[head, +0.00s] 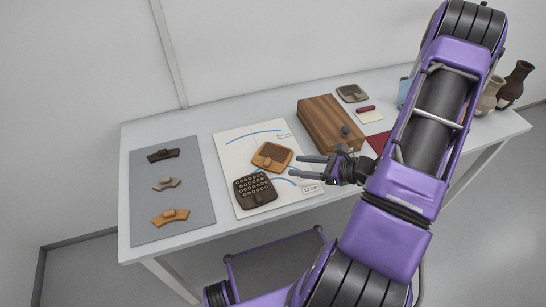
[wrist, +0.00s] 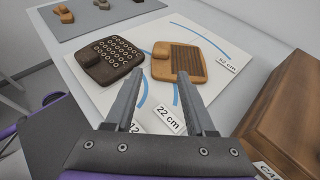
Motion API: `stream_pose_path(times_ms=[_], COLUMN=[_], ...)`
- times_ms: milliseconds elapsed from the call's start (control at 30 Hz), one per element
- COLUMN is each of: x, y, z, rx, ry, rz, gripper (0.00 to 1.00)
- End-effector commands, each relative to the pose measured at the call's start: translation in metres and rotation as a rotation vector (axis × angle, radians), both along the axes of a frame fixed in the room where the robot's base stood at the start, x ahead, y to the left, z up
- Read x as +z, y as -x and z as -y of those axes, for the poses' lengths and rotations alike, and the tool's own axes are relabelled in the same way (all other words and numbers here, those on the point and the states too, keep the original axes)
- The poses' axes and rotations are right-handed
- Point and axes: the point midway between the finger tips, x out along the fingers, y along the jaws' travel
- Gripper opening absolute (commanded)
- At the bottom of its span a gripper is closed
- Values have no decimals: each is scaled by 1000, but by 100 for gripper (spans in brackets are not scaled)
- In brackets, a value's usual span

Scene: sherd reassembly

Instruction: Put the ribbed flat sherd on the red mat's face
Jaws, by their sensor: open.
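The ribbed flat sherd (head: 272,156) is orange-brown with a dark ribbed panel and a small tab. It lies flat on the white sheet (head: 232,147), and it also shows in the wrist view (wrist: 181,63). The red mat (head: 378,141) lies right of the wooden box, partly hidden behind my arm. My gripper (head: 298,166) is open and empty, just right of the sherds in the head view. In the wrist view its fingers (wrist: 160,88) point toward the ribbed sherd, with nothing between them.
A dark sherd with ring marks (head: 254,190) lies beside the ribbed one. A wooden box (head: 325,118) stands close behind my gripper. A grey mat (head: 192,214) at left holds three knobbed sherds. A dark dish (head: 352,93) and vases (head: 517,82) are at the back and right.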

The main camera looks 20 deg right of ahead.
Motion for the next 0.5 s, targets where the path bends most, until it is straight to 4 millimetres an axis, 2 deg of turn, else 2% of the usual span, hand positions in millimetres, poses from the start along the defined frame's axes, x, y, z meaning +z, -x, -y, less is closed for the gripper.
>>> stream_pose_path(times_ms=[133,500], x=[-11,-21], y=[-19,-43], z=[-20,-42], rx=[2,3], ry=[-2,0], rz=[-1,0], gripper=[55,55])
